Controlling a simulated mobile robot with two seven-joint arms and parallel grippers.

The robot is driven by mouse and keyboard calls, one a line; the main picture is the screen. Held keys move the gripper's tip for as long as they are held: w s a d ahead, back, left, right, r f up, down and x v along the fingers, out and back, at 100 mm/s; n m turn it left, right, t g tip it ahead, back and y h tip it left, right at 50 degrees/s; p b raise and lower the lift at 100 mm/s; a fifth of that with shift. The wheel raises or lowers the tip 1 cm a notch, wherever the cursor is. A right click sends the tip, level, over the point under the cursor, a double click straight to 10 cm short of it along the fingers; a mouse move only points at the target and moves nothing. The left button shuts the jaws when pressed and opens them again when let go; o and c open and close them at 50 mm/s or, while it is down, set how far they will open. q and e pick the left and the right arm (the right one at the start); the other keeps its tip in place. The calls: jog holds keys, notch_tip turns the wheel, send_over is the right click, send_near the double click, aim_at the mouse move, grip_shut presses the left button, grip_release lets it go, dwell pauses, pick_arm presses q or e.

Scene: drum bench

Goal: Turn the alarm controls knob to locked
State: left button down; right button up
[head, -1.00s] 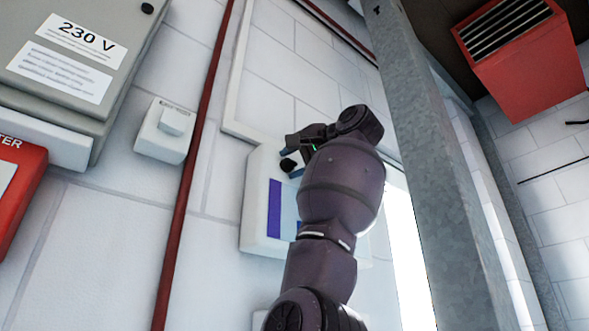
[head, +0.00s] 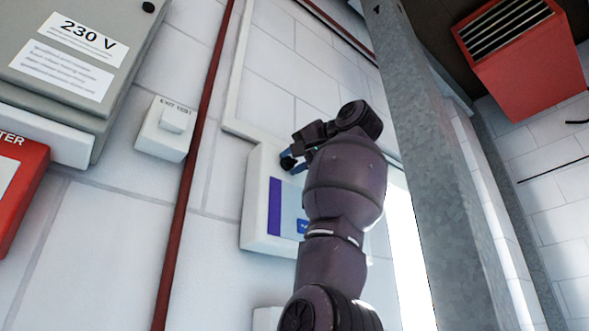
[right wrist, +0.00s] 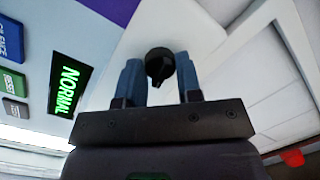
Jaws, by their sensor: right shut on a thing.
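The alarm controls panel is a white wall box (head: 254,205) with a purple stripe in the head view, partly hidden behind my right arm. Its black knob (head: 287,162) shows at the box's upper part. In the right wrist view the round black knob (right wrist: 159,62) with a pointer ridge sits between the two blue fingertips of my right gripper (right wrist: 159,78). The right gripper, also in the head view (head: 294,163), is shut on the knob. A green NORMAL display (right wrist: 67,88) is lit on the panel. My left gripper is not in view.
A grey metal post (head: 440,150) stands close to the right of my right arm. A dark red pipe (head: 192,150) runs down the wall on the left. A small white switch box (head: 160,145) and a grey 230 V cabinet (head: 60,95) are further left.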

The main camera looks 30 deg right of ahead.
jog(key=shift+a+r+n+g+h+p, duration=0.15)
jog(key=shift+n+h, duration=0.2)
jog(key=shift+n, duration=1.85)
jog(key=shift+d+f+n+g+h+p, duration=0.15)
jog(key=shift+n+h, duration=0.25)
jog(key=shift+n, duration=1.8)
jog(key=shift+a+r+n+h+p, duration=0.15)
jog(key=shift+n+h, duration=0.2)
jog(key=shift+n, duration=1.85)
jog(key=o, duration=0.6)
jog(key=shift+o, duration=0.2)
jog(key=shift+s, duration=0.1)
